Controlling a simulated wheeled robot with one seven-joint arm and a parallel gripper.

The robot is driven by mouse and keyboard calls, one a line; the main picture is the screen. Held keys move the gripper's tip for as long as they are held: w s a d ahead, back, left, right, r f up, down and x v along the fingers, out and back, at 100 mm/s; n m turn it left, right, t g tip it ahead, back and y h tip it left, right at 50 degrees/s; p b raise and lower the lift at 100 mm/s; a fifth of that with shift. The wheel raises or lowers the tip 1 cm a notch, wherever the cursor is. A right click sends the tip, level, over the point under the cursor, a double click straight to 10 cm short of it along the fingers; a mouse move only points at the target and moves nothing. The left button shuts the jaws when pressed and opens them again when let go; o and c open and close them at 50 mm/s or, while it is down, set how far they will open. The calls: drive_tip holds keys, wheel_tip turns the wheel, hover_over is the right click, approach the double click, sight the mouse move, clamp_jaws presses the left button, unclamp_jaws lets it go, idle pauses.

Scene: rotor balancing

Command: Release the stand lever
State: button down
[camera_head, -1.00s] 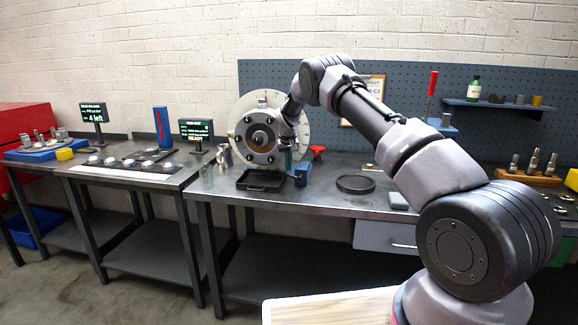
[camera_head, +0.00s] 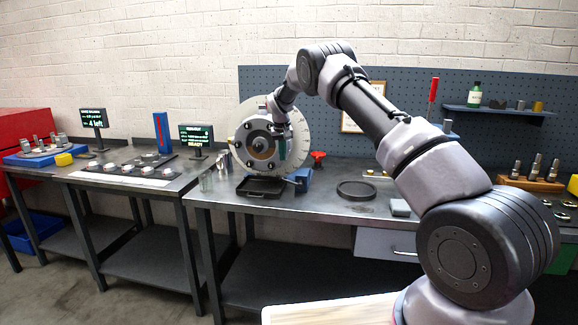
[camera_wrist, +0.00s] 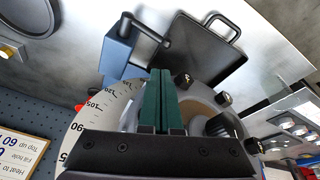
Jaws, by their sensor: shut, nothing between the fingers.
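The stand lever (camera_wrist: 146,31) is a black rod with a round knob in the wrist view. It is on a blue block (camera_wrist: 121,57) at the foot of the stand; the block also shows in the head view (camera_head: 302,178). The rotor, a metal hub (camera_head: 259,146), sits upright in front of a pale graduated dial (camera_head: 306,137). My gripper (camera_head: 282,155) has green fingers, pressed together and empty, in front of the dial's right side. In the wrist view my fingertips (camera_wrist: 162,73) point toward the lever and block, apart from them as far as I can tell.
A black tray (camera_head: 262,188) lies below the rotor. A round black dish (camera_head: 356,190) and a red funnel-like piece (camera_head: 318,157) are to the right on the bench (camera_head: 330,207). A screen (camera_head: 196,134) reading READY stands left.

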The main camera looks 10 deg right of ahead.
drive_tip(key=shift+s+a+r, duration=0.15)
drive_tip(key=shift+a+r, duration=1.35)
drive_tip(key=shift+r, duration=0.25)
drive_tip(key=shift+r, duration=0.1)
drive_tip(key=s+d+r+m+t+y, duration=0.1)
drive_tip(key=s+d+r+m, duration=0.1)
drive_tip(key=s+d+r, duration=0.75)
drive_tip(key=s+d+r+m+t+y, duration=0.1)
drive_tip(key=s+d+r, duration=0.3)
drive_tip(key=s+r, duration=0.95)
drive_tip(key=s+d+r+m, duration=0.1)
drive_tip(key=s+d+r, duration=0.15)
drive_tip(key=s, duration=0.55)
drive_tip(key=s+d+r, duration=0.1)
drive_tip(key=s+r, duration=0.3)
drive_tip(key=s, duration=0.5)
drive_tip(key=s+f+t, duration=0.1)
drive_tip(key=s+f, duration=0.1)
drive_tip(key=s, duration=0.5)
drive_tip(key=s+f+m+t, duration=0.1)
drive_tip(key=s+f, duration=0.2)
drive_tip(key=s, duration=0.4)
drive_tip(key=shift+d+f+y, duration=0.3)
drive_tip(key=shift+d, duration=0.15)
